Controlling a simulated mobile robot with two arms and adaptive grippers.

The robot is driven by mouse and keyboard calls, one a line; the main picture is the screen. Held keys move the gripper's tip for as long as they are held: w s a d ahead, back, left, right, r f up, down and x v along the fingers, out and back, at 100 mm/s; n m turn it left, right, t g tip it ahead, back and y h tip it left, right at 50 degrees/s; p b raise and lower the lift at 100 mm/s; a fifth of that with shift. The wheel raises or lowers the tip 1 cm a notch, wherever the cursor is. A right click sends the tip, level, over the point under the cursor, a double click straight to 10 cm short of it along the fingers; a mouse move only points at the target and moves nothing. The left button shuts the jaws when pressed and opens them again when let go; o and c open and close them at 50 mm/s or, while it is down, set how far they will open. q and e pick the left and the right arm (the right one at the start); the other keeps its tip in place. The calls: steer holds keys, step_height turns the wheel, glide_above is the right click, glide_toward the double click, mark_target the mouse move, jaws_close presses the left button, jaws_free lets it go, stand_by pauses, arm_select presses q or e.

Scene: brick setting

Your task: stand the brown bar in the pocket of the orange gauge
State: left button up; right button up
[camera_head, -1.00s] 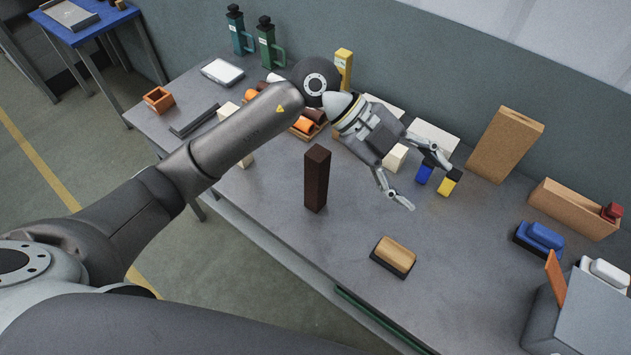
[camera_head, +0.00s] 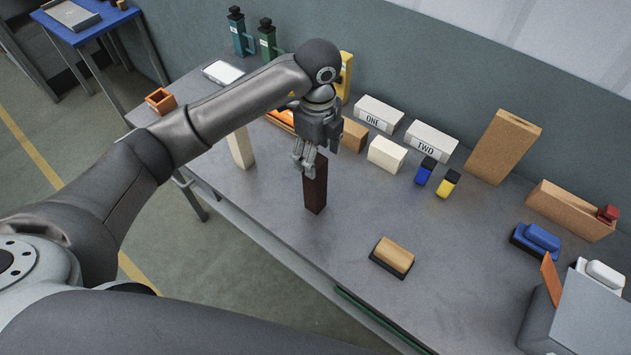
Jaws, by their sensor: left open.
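The brown bar (camera_head: 316,192) stands upright on the grey table, left of the middle of the view. My left gripper (camera_head: 304,168) points down at the top of the bar, with its fingers open. The fingers overlap the bar's upper left part in the picture; I cannot tell whether they touch it. The orange gauge (camera_head: 160,102) is a small open-topped box at the table's far left end, with a dark pocket facing up. My left forearm passes just right of it. My right gripper is not in view.
A cream block (camera_head: 241,148) stands left of the bar. A wooden-topped brush (camera_head: 394,256) lies to its right. White boxes marked ONE (camera_head: 379,115) and TWO (camera_head: 431,141), a cream block (camera_head: 387,154) and small blue and yellow items stand behind. The table between bar and brush is clear.

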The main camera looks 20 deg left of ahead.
mark_target(315, 185)
arm_select(q)
steer(key=shift+f+p, duration=0.3)
steer(key=f, duration=0.1)
steer(key=f+p, duration=0.1)
steer(key=f, duration=0.1)
steer(key=f+p, duration=0.1)
steer(key=shift+w+a+f, duration=0.25)
steer(key=shift+a+f, duration=0.05)
jaws_close()
